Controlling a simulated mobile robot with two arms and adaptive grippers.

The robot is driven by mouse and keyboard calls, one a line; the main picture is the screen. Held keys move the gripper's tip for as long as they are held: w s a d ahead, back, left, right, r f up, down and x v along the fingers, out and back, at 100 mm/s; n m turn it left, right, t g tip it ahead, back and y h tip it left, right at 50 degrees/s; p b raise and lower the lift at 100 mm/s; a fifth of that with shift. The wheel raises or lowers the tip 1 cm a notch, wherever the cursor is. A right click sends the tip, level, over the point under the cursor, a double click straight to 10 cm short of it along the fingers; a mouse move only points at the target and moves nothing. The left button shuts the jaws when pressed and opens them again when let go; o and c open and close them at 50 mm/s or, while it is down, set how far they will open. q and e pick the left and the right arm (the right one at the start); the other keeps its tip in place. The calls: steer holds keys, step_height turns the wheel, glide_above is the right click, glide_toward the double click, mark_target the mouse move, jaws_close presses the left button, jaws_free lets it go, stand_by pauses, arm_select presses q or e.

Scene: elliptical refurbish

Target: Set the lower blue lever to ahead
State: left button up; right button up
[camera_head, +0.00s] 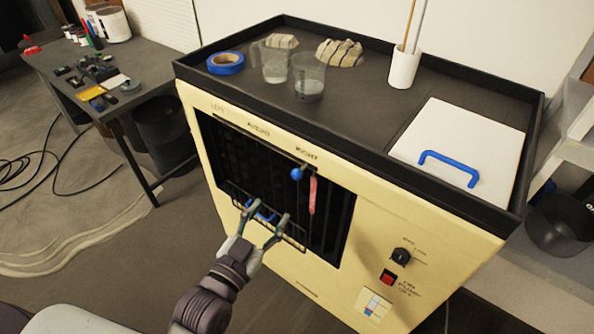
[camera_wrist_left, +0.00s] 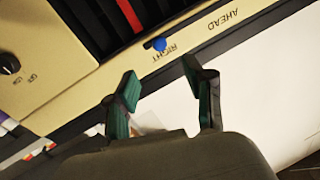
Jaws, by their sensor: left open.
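The cream cabinet (camera_head: 385,230) has a dark slatted grille (camera_head: 240,165) with LEFT, AHEAD and RIGHT printed above it. A round blue knob (camera_head: 297,173) stands in front of the grille below RIGHT; in the left wrist view the blue knob (camera_wrist_left: 159,44) is beside RIGHT. I cannot tell which blue part is the lower lever. My left gripper (camera_head: 266,212) is open in front of the grille's lower part, below and left of the knob. Contact is unclear. My right gripper is out of view.
A red strip (camera_head: 312,195) hangs right of the knob. A black dial (camera_head: 401,256) and red switch (camera_head: 388,277) are at lower right. The tray top holds blue tape (camera_head: 226,63), clear beakers (camera_head: 310,77), a white cup (camera_head: 403,67) and a blue-handled white lid (camera_head: 455,140).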

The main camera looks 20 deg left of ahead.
mark_target(296, 174)
arm_select(q)
steer(key=w+d, duration=0.1)
steer(key=w, duration=0.3)
steer(key=w+p, duration=0.1)
steer(key=w, duration=0.3)
steer(key=w+d+p, duration=0.1)
steer(key=w, duration=0.4)
steer(key=shift+w+d+f, duration=0.1)
steer(key=shift+d, duration=0.2)
jaws_close()
steer(key=shift+a, duration=0.1)
